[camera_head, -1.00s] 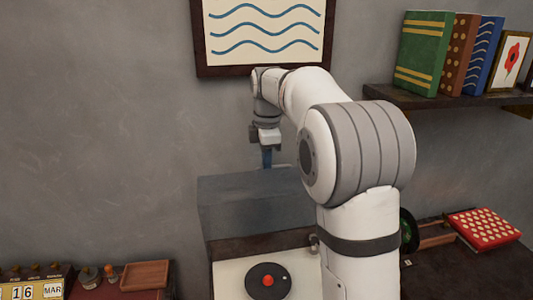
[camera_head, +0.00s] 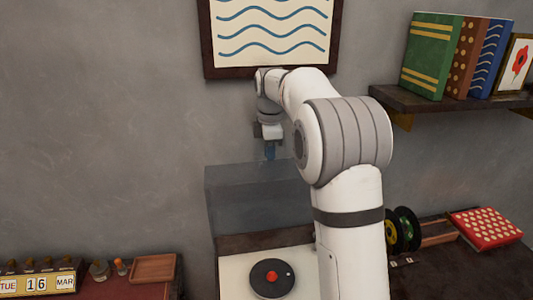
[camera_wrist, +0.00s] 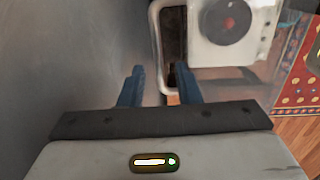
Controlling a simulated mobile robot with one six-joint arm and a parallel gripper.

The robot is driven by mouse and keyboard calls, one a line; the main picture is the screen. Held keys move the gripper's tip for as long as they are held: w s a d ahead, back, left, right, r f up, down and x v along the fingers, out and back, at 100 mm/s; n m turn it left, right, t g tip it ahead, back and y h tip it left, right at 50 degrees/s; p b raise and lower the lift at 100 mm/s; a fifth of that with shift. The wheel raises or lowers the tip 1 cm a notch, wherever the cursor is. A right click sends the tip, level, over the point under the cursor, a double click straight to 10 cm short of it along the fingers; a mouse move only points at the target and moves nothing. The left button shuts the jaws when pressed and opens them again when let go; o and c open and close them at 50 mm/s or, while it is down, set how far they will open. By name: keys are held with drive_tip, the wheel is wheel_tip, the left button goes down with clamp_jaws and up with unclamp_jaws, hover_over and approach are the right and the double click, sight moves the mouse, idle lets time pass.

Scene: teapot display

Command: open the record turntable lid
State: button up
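The record turntable (camera_head: 238,268) has a white deck with a black platter and a red centre (camera_head: 271,277). Its see-through grey lid (camera_head: 255,200) stands raised at the back, near the wall. My gripper (camera_head: 270,152) is by the lid's top edge, with blue fingers pointing down. In the wrist view my gripper (camera_wrist: 160,82) has its two fingers apart, with nothing clearly held between them. The turntable deck (camera_wrist: 210,45) shows there beyond the right finger. A pale rim, seemingly the lid's (camera_wrist: 157,45), lies ahead of the fingers. I cannot tell whether they touch it.
The grey wall is close behind the lid, with a framed wave picture (camera_head: 272,35) above. A shelf (camera_head: 440,98) with books is at right. A red dotted box (camera_head: 486,228) and dark reels (camera_head: 403,230) stand right of the turntable. A calendar (camera_head: 38,283) and wooden tray (camera_head: 153,268) are at left.

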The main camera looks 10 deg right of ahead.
drive_tip(key=shift+r, duration=0.1)
wheel_tip(320, 180, up, 8)
drive_tip(key=shift+s+f, duration=0.25)
drive_tip(key=shift+s, duration=0.05)
idle(0.3)
